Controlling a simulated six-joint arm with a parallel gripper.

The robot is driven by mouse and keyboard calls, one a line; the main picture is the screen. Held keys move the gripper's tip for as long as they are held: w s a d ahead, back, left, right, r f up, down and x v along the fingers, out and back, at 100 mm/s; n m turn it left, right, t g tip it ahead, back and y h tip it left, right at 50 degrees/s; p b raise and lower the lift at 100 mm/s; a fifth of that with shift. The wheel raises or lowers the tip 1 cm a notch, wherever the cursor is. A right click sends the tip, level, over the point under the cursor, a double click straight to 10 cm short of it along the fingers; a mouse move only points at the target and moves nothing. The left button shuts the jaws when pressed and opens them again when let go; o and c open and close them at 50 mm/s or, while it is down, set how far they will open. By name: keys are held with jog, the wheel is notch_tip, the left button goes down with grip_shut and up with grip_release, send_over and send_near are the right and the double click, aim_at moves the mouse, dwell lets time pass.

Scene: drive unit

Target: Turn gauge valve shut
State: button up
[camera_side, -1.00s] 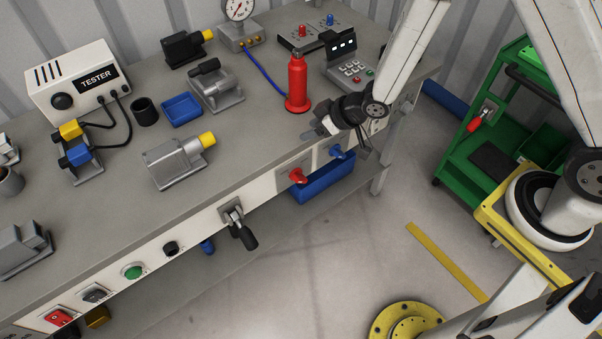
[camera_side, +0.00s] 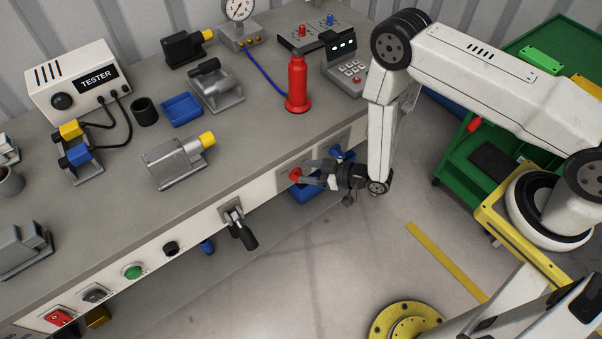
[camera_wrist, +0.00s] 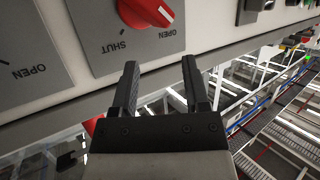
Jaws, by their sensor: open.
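A red valve knob (camera_side: 295,174) sits on the bench's front panel. In the wrist view the red knob (camera_wrist: 142,9) is cut by the top edge. Its white mark points toward the lower right, on the side of the OPEN lettering; SHUT is printed to the lower left. A blue valve knob (camera_side: 337,153) is just right of it in the side view, partly hidden by my gripper. Neither valve is labelled as the gauge's. My gripper (camera_side: 306,172) is open in front of the red knob; in the wrist view its empty fingers (camera_wrist: 158,64) point toward the plate below the knob.
A blue bin (camera_side: 308,191) hangs below the valves. A black-handled lever (camera_side: 240,232) projects farther left on the panel. A pressure gauge (camera_side: 238,10) with a blue hose stands at the bench's back. A red bottle (camera_side: 297,85) stands near the bench edge.

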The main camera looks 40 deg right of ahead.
jog(key=s+d+f+t+h, duration=0.2)
jog(key=d+f+t+h, duration=0.2)
jog(key=d, duration=0.4)
jog(key=n+t+h, duration=0.2)
jog(key=h, duration=0.2)
send_near(343, 157)
jog(key=shift+w+d+f, duration=0.1)
jog(key=shift+w, duration=0.9)
jog(key=shift+w, duration=0.1)
jog(key=shift+w, duration=3.85)
grip_shut()
